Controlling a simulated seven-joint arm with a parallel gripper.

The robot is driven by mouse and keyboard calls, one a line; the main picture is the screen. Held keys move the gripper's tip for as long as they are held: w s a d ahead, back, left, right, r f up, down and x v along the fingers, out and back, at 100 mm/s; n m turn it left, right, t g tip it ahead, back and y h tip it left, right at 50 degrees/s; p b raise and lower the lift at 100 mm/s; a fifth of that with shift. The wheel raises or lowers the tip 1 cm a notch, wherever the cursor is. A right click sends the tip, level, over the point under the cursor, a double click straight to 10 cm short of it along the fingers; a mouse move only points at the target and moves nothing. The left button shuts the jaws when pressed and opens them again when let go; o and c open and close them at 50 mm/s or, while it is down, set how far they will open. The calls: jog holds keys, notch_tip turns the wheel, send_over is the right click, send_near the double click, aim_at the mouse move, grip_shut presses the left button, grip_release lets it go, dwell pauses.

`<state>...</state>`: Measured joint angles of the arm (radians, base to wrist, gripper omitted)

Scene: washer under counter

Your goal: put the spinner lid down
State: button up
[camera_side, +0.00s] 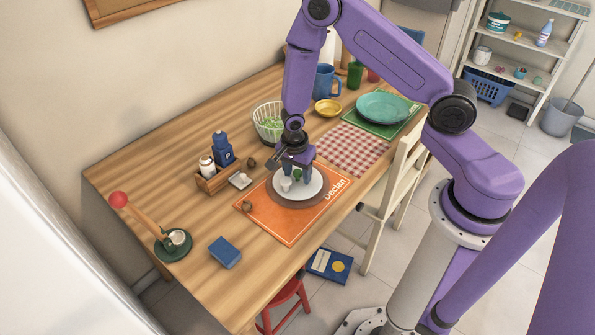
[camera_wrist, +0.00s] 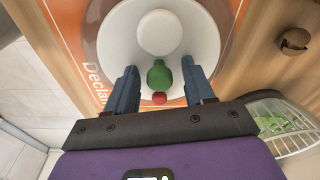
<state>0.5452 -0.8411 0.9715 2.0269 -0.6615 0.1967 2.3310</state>
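The spinner lid (camera_side: 306,190) looks like a round white disc with a pale raised hub (camera_wrist: 160,32), a green knob (camera_wrist: 160,77) and a small red button (camera_wrist: 159,98). It lies flat over a brown round plate on the orange placemat (camera_side: 264,215); the exact contact under it is hidden. My gripper (camera_side: 297,172) is over the lid, pointing down. In the wrist view its blue fingers (camera_wrist: 161,82) stand on either side of the green knob, with a visible gap on each side. The fingers hold nothing.
The salad basket (camera_side: 268,124) with greens stands uncovered behind the placemat. A wooden caddy (camera_side: 212,184) with bottles is left of my gripper. A checkered cloth (camera_side: 352,150) and teal plate (camera_side: 382,107) lie to the right. A blue box (camera_side: 224,252) lies near the front edge.

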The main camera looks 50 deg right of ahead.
aim_at(295, 184)
notch_tip(295, 184, up, 12)
jog(key=a, duration=0.1)
jog(key=s+a+r+n, duration=0.6)
jog(key=s+r+n, duration=0.35)
jog(key=n, duration=0.35)
jog(key=s+d+r+n+y, duration=0.1)
jog(key=s+r+n, duration=0.1)
jog(key=s+n, duration=0.5)
jog(key=s+r+n, duration=0.3)
jog(key=s+n, duration=0.5)
jog(key=s, duration=0.1)
jog(key=shift+s+d+r+y, duration=0.15)
jog(key=shift+s+d+y, duration=0.2)
jog(key=shift+y, duration=0.05)
